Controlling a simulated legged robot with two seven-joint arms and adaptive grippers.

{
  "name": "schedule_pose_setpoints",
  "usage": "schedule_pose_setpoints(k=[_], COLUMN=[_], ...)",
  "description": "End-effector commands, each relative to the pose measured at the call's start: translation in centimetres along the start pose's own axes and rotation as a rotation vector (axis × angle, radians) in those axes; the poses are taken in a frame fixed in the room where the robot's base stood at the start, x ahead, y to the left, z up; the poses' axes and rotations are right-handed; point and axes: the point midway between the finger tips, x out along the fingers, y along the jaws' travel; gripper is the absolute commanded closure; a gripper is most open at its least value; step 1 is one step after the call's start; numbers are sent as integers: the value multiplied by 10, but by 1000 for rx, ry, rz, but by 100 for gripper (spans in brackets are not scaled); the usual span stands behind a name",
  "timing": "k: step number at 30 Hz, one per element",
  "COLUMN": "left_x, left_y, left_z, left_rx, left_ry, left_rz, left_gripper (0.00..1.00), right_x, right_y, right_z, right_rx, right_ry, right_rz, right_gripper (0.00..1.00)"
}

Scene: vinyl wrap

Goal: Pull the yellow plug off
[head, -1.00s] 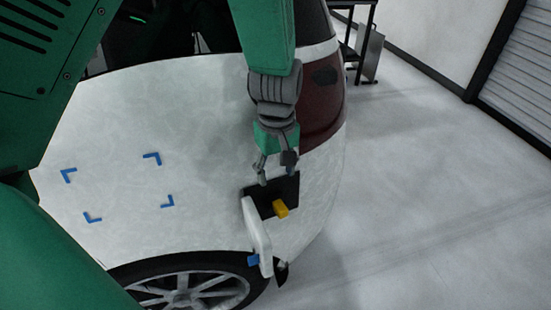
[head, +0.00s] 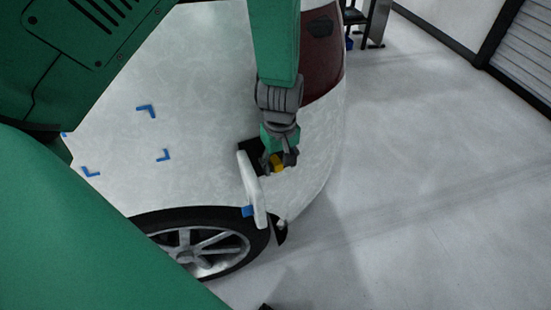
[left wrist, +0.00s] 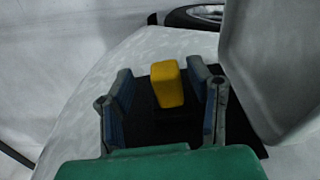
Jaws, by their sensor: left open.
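The yellow plug (head: 277,162) sits in the dark square recess (head: 251,150) on the white car's side. My left gripper (head: 278,164) is at the recess, with its fingers on either side of the plug. In the left wrist view the yellow plug (left wrist: 167,84) stands between the two open, blue-padded fingers of the left gripper (left wrist: 160,95). The right finger is close to the plug, and a wider gap shows on the left. I cannot tell whether either finger touches it. My right gripper is not in view.
The open white flap (head: 251,188) stands beside the recess, close to the gripper; it also shows large at right in the wrist view (left wrist: 270,70). A car wheel (head: 200,247) is below. Blue corner marks (head: 147,110) are on the panel. Open floor (head: 420,180) lies to the right.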

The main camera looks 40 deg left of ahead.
Motion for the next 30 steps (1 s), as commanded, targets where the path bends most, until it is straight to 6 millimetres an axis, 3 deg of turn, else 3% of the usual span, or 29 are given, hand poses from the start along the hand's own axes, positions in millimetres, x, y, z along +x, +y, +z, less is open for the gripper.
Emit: schedule_pose_setpoints(k=[2,6,18,19,21,30], left_x=[0,2,1,0,0,0], left_y=[-2,-4,-2,-2,-2,-2], left_z=[-2,-6,-7,-7,-7,-4], left_rx=[-1,-2,-4,-4,-4,-2], left_ry=[-3,-7,1,2,2,-3], left_rz=[2,5,5,5,5,4], left_gripper=[53,100,100,85,100,100], right_x=[0,0,0,0,0,0], right_y=[0,0,0,0,0,0], right_z=[0,0,0,0,0,0], right_rx=[0,0,-1,-1,-1,0], right_ry=[0,0,0,0,0,0], right_rz=[0,0,0,0,0,0], right_gripper=[60,60,60,60,60,60])
